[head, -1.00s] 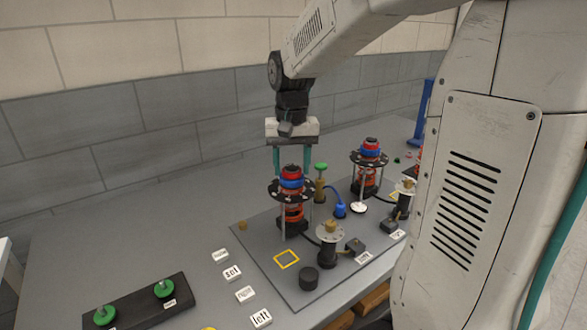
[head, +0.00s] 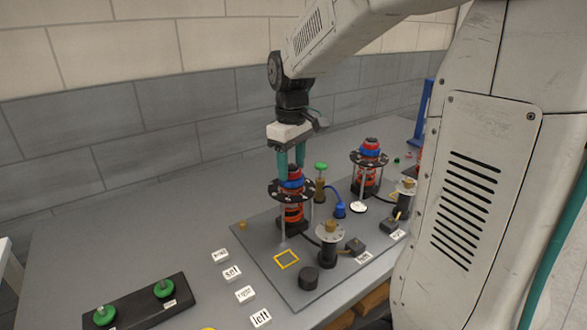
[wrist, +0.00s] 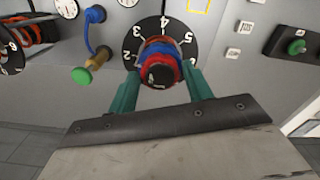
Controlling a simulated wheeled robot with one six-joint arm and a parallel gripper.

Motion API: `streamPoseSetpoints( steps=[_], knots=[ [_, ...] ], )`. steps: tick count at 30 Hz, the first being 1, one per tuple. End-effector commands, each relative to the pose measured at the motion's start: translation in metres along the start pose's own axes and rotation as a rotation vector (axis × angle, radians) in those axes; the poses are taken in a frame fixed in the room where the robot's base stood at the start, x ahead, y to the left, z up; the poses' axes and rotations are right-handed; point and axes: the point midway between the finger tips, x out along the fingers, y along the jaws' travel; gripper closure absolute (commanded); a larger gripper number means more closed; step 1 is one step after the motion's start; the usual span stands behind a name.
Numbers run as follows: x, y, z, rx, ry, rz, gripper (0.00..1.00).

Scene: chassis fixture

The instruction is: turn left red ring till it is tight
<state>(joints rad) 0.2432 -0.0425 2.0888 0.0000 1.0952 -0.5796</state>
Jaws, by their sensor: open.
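The left red ring (head: 293,173) sits above a blue ring (head: 291,184) on top of the left spring unit, over a black numbered disc (head: 275,192). In the wrist view the red ring (wrist: 147,66) surrounds a black cap, and the disc (wrist: 171,28) shows its numbers. My gripper (head: 291,170) points straight down over this unit. Its teal fingers are open, one on each side of the red ring, as the wrist view of my gripper (wrist: 161,76) shows. I cannot tell whether the fingers touch the ring.
A similar right unit (head: 369,160) stands behind to the right. A green-topped brass post (head: 320,182) and a blue fitting (head: 340,209) stand close to the left unit's right. A black puck (head: 308,278) and a yellow square outline (head: 287,259) lie in front on the grey plate.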

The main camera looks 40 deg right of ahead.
Motion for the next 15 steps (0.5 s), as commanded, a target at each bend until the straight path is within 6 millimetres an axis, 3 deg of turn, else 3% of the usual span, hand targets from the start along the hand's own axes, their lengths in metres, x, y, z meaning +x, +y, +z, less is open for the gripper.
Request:
streamPoseSetpoints(
  steps=[15],
  knots=[
    [0.0000,0.0000,0.0000,-0.521,0.000,0.000,0.50]
  ],
)
